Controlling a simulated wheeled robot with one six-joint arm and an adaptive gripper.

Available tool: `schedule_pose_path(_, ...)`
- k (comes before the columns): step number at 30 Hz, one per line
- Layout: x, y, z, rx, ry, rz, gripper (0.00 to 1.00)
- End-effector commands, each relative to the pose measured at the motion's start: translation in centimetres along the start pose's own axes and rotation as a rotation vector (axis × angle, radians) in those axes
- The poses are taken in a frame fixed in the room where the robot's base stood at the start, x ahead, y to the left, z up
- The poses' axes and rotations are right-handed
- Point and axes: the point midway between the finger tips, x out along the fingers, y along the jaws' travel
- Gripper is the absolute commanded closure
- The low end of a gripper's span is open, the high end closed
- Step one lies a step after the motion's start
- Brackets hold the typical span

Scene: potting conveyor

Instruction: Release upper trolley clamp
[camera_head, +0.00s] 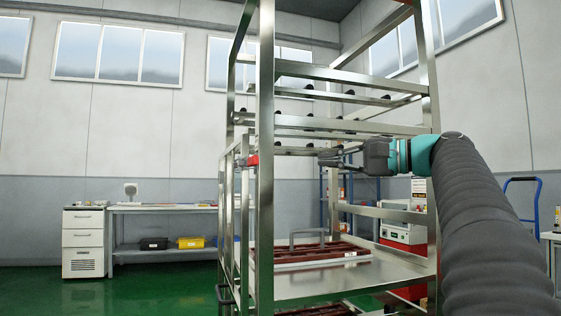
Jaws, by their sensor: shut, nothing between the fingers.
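The tall metal trolley (265,200) stands in the middle of the view, with bare rails in its upper part. A small red clamp piece (252,161) sits at its left front post, about mid-height; its exact position is too small to tell. My gripper (322,159) reaches in from the right at about the same height, pointing left. It is shut and empty, with a visible gap between its tips and the red piece. My arm hides part of the trolley's right side.
A dark red tray (285,257) with a grey handle (307,236) lies on the trolley's lower shelf (385,272). A workbench (170,209) and white drawer cabinet (83,240) stand at the back left. Green floor (150,296) is clear in front of them. A blue rack stands behind the trolley.

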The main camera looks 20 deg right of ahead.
Motion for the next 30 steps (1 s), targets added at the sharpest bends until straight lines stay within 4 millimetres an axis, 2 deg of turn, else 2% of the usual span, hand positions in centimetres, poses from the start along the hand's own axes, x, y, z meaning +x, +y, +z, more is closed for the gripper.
schedule_pose_path(5, 2.4, 0.0, 0.1, -0.001, -0.003, 0.001, 1.0)
schedule_pose_path(15, 8.5, 0.0, -0.1, 0.0, 0.001, 0.001, 1.0)
schedule_pose_path(18, 10.0, 0.0, 0.4, -0.003, 0.002, 0.0, 1.0)
schedule_pose_path(24, 11.7, 0.1, 2.1, -0.001, 0.003, 0.001, 1.0)
schedule_pose_path(30, 12.3, 0.0, 2.8, -0.002, 0.003, 0.001, 1.0)
